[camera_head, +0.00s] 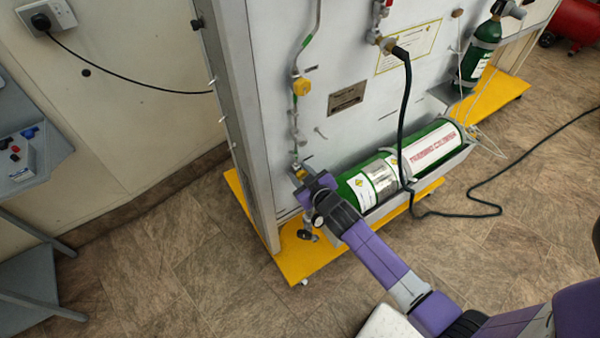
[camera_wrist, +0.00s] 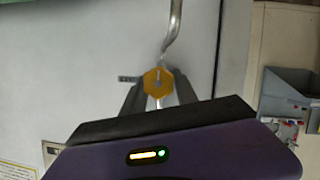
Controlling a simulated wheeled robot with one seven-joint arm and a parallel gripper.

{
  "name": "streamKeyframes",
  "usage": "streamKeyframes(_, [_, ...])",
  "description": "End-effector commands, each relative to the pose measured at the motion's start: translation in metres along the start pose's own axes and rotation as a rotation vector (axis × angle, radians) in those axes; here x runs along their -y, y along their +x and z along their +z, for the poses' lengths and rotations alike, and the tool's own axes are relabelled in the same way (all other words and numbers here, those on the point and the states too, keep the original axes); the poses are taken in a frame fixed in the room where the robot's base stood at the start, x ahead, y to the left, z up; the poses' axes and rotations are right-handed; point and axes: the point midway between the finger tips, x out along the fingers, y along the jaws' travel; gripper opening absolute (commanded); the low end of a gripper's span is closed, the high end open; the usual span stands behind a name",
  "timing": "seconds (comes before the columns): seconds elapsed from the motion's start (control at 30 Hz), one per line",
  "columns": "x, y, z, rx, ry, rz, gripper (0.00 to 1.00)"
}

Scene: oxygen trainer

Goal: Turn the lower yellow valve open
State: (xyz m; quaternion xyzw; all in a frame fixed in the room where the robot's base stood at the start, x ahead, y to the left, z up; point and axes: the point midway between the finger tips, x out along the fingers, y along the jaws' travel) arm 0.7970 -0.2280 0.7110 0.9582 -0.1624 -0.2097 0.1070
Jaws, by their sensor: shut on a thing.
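The lower yellow valve (camera_wrist: 158,83) is a small yellow knob on a thin metal pipe on the trainer's pale panel. My gripper (camera_wrist: 158,92) is at the knob in the wrist view, with one dark finger on each side, shut on it. In the head view my gripper (camera_head: 300,178) is at the lower end of the pipe, low on the panel near its left edge. Only a little of the lower yellow valve shows there, the rest hidden by my gripper. A second, upper yellow valve (camera_head: 302,87) sits higher on the same pipe.
A green training cylinder (camera_head: 365,188) lies on a low rack right of my gripper, close to my arm. A black hose (camera_head: 407,120) hangs from the panel and runs over the floor. The yellow base (camera_head: 290,262) juts out below. A grey bench (camera_head: 20,210) stands at left.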

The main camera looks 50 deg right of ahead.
Motion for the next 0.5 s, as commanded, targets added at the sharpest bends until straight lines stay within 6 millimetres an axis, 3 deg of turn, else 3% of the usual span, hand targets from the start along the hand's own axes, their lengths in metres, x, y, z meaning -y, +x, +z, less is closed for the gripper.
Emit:
streamKeyframes(0.03, [0.0001, -0.0002, 0.0015, 0.003, -0.003, 0.0, 0.0])
streamKeyframes(0.07, [0.0001, -0.0002, 0.0015, 0.003, -0.003, 0.0, 0.39])
streamKeyframes(0.17, [0.0001, -0.0002, 0.0013, 0.003, -0.003, -0.001, 0.57])
streamKeyframes(0.5, [-0.0003, -0.0013, 0.0007, 0.001, -0.001, 0.0, 0.57])
